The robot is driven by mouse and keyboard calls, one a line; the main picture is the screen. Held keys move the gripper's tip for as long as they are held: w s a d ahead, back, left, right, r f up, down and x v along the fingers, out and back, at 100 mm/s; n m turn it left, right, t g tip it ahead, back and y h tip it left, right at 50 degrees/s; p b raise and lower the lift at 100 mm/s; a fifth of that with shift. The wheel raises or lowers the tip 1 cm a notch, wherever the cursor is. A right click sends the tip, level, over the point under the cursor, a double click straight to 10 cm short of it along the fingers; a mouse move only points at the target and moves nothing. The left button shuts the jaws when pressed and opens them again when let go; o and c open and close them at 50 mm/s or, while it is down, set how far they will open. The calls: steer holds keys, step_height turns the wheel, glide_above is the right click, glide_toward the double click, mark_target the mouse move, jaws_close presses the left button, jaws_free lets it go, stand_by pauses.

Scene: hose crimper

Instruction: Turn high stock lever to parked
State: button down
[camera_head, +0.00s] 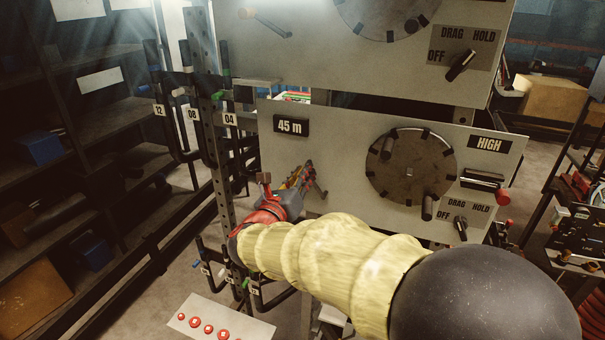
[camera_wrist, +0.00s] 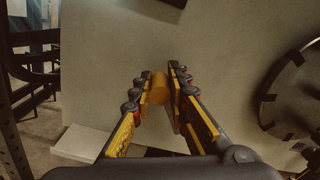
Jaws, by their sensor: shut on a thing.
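The lower panel (camera_head: 345,190) carries a HIGH label (camera_head: 489,144) at its upper right. My gripper (camera_head: 303,174) is at the left part of this panel, below the 45 m plate. In the wrist view its two yellow-lined fingers (camera_wrist: 155,80) are closed around an orange cylindrical handle, which I take to be the high stock lever (camera_wrist: 159,92). A thin grey part of the lever (camera_head: 320,189) shows just right of the fingers in the head view. The rest of the lever is hidden by the gripper, so its exact angle is hard to tell.
Right of my gripper is a large dark dial (camera_head: 410,165) with a crank handle. A DRAG/HOLD/OFF switch (camera_head: 460,228) sits at lower right. A similar upper panel (camera_head: 330,50) has an orange-handled lever (camera_head: 262,22). A perforated upright (camera_head: 219,150) with hooks stands at left.

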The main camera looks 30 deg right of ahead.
stand_by(0.4)
steer(key=f+n+p, duration=0.1)
steer(key=w+a+f+n+p, duration=0.1)
steer(key=n+p, duration=0.1)
steer(key=w+f+n+p, duration=0.1)
steer(key=n, duration=0.1)
steer(key=shift+a, duration=0.35)
steer(key=shift+f, duration=0.1)
steer(key=c, duration=1.8)
jaws_free()
steer(key=shift+w, duration=0.1)
steer(key=shift+o, duration=0.4)
steer(key=v, duration=1.2)
